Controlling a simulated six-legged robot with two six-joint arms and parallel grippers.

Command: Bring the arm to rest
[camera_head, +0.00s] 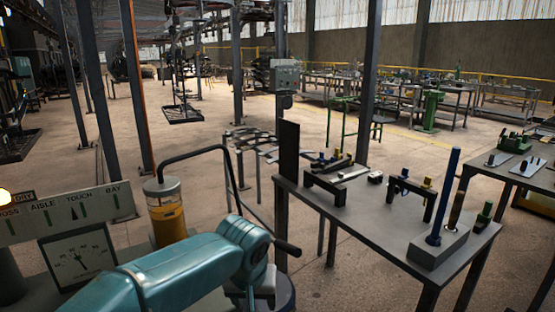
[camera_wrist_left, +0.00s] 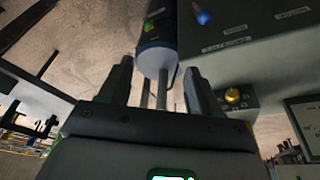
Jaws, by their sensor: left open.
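My left arm (camera_head: 190,265) is teal and reaches in from the lower left, bent at a rounded joint. Its gripper is mostly hidden below that joint in the head view. In the left wrist view my left gripper (camera_wrist_left: 158,85) shows two dark fingers standing apart. A dark-collared cylinder (camera_wrist_left: 156,55) with two thin metal rods appears beyond and between the fingers. I cannot tell whether anything touches it. My right arm and gripper are not in view.
A gauge panel (camera_head: 80,258) and an amber cylinder (camera_head: 168,222) with a bent black pipe stand close at the left. A grey table (camera_head: 375,215) with small fixtures and a blue rod (camera_head: 444,190) stands at the right. Open floor (camera_head: 330,275) lies between.

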